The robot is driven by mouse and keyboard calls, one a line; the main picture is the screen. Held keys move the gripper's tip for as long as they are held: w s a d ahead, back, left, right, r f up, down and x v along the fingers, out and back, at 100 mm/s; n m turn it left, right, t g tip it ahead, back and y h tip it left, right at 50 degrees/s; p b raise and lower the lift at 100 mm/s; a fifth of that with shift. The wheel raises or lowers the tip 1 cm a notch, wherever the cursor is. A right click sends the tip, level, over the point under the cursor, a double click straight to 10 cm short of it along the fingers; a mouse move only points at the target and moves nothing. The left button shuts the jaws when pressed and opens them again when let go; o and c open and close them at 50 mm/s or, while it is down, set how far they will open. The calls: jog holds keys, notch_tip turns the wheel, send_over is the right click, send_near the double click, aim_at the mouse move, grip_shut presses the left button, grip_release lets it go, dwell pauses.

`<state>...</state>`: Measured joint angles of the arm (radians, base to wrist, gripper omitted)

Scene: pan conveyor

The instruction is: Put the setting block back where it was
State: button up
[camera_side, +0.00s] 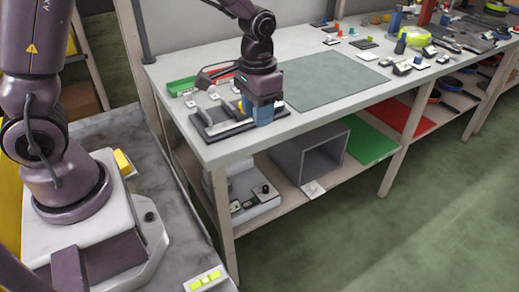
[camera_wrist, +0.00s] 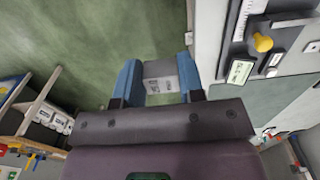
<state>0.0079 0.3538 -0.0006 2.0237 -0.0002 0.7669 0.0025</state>
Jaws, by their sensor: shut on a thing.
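My gripper (camera_wrist: 160,80) is shut on a small grey block with printed marks, the setting block (camera_wrist: 160,70), held between its two blue fingers in the wrist view. The wrist view shows floor behind the block. The fixture (camera_wrist: 238,48), with a yellow knob (camera_wrist: 263,43), a scale and small labels, lies to the right of the block and apart from it.
A grey-green mat (camera_side: 335,78) lies bare on the bench right of my gripper. Small parts and tools crowd the bench's far right. A grey open box (camera_side: 310,152) is on the shelf below.

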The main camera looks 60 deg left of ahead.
jog(key=s+a+r+m, duration=0.1)
jog(key=s+a+m, duration=0.5)
jog(key=m, duration=1.2)
jog(key=s+a+r+m, duration=0.2)
jog(key=s+a+m, duration=0.4)
jog(key=m, duration=1.1)
jog(key=shift+s+a+r+m, duration=0.25)
jog(key=shift+s+m, duration=0.15)
jog(key=shift+s, duration=0.55)
jog(key=shift+w, duration=0.1)
send_over(215, 116)
jog(key=s, duration=0.1)
jog(key=f, duration=0.8)
jog(key=shift+d+f, duration=0.25)
jog(key=shift+f, duration=0.1)
jog(key=f, duration=0.2)
jog(key=w+f, duration=0.1)
jog(key=shift+a, duration=0.25)
jog(key=shift+f, duration=0.45)
